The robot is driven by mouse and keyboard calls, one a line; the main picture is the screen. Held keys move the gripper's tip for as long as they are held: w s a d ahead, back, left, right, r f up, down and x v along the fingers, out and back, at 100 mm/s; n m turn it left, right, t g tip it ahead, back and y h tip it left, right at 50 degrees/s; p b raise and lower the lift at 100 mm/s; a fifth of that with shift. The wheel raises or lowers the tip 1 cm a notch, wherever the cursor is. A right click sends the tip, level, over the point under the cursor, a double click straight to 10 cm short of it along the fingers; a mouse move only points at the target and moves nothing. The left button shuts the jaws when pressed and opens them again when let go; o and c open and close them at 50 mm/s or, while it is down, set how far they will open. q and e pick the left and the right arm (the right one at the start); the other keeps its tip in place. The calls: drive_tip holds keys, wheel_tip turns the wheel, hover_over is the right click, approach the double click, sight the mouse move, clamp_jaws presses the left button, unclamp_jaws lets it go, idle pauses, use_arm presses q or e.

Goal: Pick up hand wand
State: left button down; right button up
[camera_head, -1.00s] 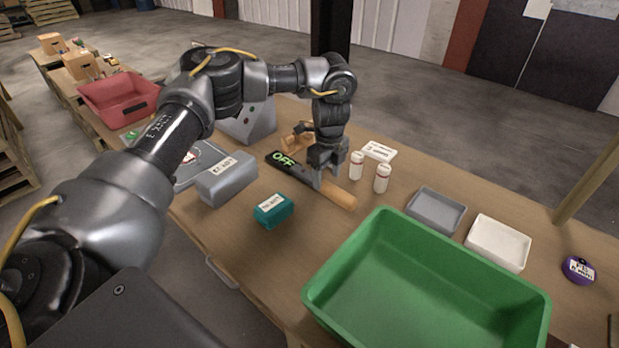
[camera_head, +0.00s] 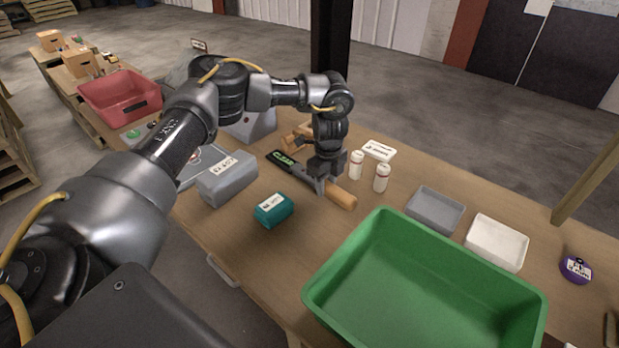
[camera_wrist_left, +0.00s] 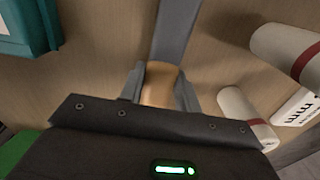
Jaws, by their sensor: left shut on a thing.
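The hand wand (camera_head: 305,178) has a dark head with a green-lit display, a grey shaft and a tan handle. It lies across the wooden table or just above it; I cannot tell which. My left gripper (camera_head: 321,183) comes down from above and is shut on the wand near where the shaft meets the handle. In the left wrist view, the two fingers (camera_wrist_left: 160,88) are on either side of the tan handle (camera_wrist_left: 160,72), and the grey shaft (camera_wrist_left: 174,35) runs up out of the picture. My right gripper is not seen.
Two white bottles (camera_head: 382,178) stand close right of the gripper. A teal box (camera_head: 273,211) and a grey box (camera_head: 227,177) are to the left.

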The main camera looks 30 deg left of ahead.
use_arm(q)
drive_tip(key=shift+r, duration=0.1)
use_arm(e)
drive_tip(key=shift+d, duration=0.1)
